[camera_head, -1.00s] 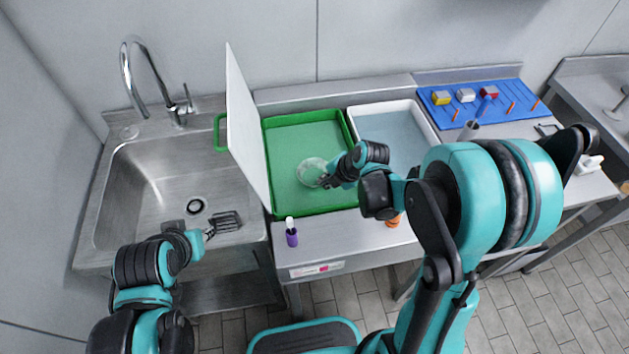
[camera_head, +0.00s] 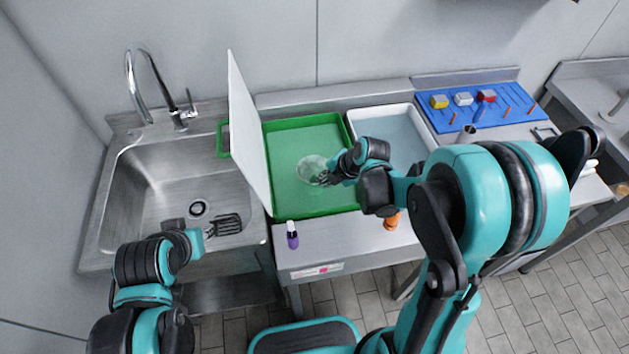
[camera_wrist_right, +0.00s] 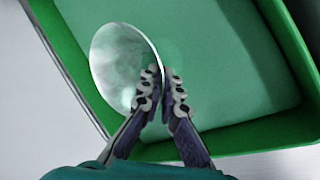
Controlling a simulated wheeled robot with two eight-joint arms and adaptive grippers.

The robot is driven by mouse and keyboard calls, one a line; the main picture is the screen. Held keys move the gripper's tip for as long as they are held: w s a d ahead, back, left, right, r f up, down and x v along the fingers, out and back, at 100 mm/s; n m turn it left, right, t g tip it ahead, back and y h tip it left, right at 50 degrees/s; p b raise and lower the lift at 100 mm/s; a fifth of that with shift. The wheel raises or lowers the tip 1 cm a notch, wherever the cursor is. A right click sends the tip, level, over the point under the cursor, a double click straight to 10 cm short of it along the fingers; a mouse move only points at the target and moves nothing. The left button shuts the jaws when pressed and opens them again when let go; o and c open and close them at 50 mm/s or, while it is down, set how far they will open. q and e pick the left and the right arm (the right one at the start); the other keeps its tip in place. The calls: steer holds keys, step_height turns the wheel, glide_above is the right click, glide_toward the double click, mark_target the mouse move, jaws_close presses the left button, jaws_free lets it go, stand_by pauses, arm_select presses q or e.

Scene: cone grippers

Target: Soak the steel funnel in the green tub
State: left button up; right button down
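The steel funnel (camera_head: 311,168) shows as a pale, shiny round shape over the green tub (camera_head: 268,150). In the right wrist view the funnel's wide mouth (camera_wrist_right: 122,62) is left of the fingertips, with its rim between them. My right gripper (camera_head: 322,178) is shut on that rim; its fingers (camera_wrist_right: 160,75) are almost together. The funnel is inside the tub's walls; how deep it sits in the liquid I cannot tell. My left gripper (camera_head: 226,224) is over the sink's front right, fingers apart and empty.
A tall white panel (camera_head: 246,130) stands between the sink (camera_head: 150,190) and the tub. A white tub (camera_head: 352,112) is right of the green one. A purple bottle (camera_head: 292,236) and an orange object (camera_head: 391,221) stand in front. A blue mat (camera_head: 440,118) holds small items.

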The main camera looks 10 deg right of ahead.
step_height(320, 180, up, 12)
steer(key=p, duration=0.8)
steer(key=shift+f+p, duration=0.25)
steer(key=shift+p, duration=0.05)
stand_by(0.9)
step_height(320, 180, up, 4)
steer(key=p, duration=0.3)
steer(key=shift+s+f, duration=0.1)
stand_by(0.7)
